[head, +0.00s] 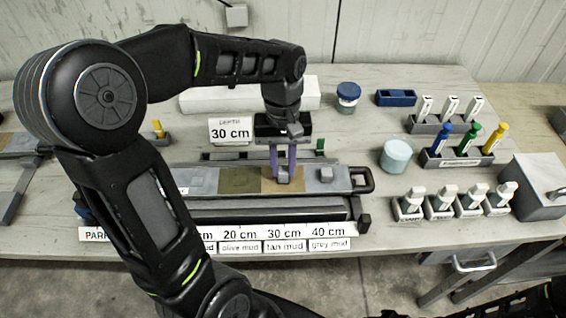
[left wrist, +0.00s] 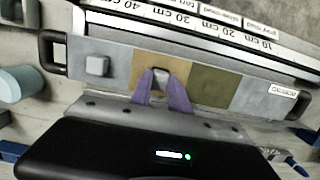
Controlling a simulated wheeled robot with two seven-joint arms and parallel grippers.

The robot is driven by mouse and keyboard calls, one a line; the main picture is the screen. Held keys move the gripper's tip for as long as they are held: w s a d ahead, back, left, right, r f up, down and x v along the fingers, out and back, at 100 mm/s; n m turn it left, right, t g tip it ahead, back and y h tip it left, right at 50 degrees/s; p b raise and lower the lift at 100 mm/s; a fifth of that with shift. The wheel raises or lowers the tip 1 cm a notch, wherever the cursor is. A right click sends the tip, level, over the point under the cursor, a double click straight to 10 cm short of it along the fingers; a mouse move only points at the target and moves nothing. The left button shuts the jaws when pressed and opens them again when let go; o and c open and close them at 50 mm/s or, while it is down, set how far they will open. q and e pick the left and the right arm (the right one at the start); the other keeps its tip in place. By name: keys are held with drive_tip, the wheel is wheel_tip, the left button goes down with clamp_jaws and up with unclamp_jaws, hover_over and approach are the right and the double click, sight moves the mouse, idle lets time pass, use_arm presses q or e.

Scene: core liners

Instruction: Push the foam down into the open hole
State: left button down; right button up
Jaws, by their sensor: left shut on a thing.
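The core liner (head: 205,181) lies on the table with coloured mud sections along its top. My left gripper (head: 284,176) points down at the tan section (head: 270,186), its purple fingers shut on a small grey block, likely the foam (head: 283,180). In the left wrist view, the fingers (left wrist: 161,84) meet around this light grey piece (left wrist: 160,73), with a dark patch beside it on the tan section (left wrist: 142,74). I cannot tell how deep the piece sits; the fingers partly hide the hole. A similar grey block (head: 326,174) sits on the grey section. My right gripper is out of view.
A "30 cm" depth card (head: 231,131) stands behind the liner. A pale blue cylinder (head: 397,156), a rack of coloured pens (head: 458,156), white-capped holders (head: 443,205) and a grey box (head: 533,187) stand to the right. Depth labels (head: 283,234) run along the front.

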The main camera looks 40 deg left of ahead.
use_arm(q)
drive_tip(key=c, duration=1.2)
unclamp_jaws()
drive_tip(key=shift+o, duration=0.2)
drive_tip(key=shift+r, duration=0.1)
wheel_tip(320, 180, up, 7)
drive_tip(key=p, duration=0.6)
